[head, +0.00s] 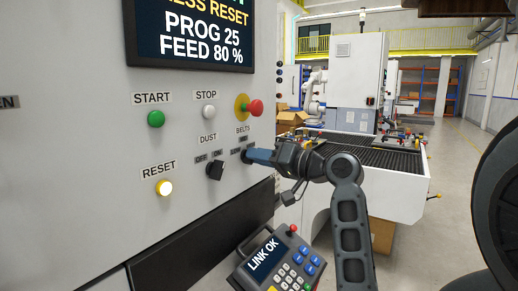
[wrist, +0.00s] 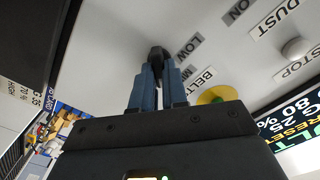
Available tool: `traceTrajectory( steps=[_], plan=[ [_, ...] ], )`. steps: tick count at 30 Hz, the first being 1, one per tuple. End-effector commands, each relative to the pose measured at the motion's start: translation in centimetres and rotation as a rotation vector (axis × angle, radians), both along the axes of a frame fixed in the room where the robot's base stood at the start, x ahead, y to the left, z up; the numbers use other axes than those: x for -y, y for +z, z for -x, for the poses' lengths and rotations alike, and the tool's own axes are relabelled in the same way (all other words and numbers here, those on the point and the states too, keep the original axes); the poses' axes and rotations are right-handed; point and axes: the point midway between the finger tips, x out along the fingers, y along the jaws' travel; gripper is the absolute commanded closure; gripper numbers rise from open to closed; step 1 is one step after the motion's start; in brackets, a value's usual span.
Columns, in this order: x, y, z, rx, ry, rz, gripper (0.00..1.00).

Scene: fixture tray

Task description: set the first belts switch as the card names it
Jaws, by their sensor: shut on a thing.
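The belts switch is a dark knob (wrist: 158,53) on the white panel, by the BELTS label (head: 243,128). My gripper (head: 250,155) is at the panel with its blue fingers shut on this knob; the fingers (wrist: 158,72) also show on it in the wrist view. The fingers hide most of the knob, so I cannot tell which position it points to. The LOW label (wrist: 189,46) is readable beside it; another label is partly covered. A white card (wrist: 30,98) at the left of the wrist view shows "70 %" and "HIGH", small and partly cut off.
The dust switch (head: 215,170) sits just left of my gripper. The red stop knob (head: 255,107) on its yellow plate is above, and the lit reset button (head: 164,187) is lower left. A keypad pendant (head: 278,262) reading LINK OK stands below.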

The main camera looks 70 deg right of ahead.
Motion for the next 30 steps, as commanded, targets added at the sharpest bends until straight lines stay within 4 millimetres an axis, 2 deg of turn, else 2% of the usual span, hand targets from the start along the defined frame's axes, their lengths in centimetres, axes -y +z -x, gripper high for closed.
traceTrajectory(
  steps=[8, 21, 22, 30],
  plan=[
    [0.07, 0.0, 0.03, 0.018, -0.001, -0.075, 1.0],
    [0.1, -0.08, 0.04, 0.02, -0.001, -0.086, 1.0],
    [0.1, -0.08, 0.04, 0.02, -0.001, -0.086, 0.86],
    [0.07, -0.05, 0.03, 0.02, -0.001, -0.085, 0.61]
  ],
)
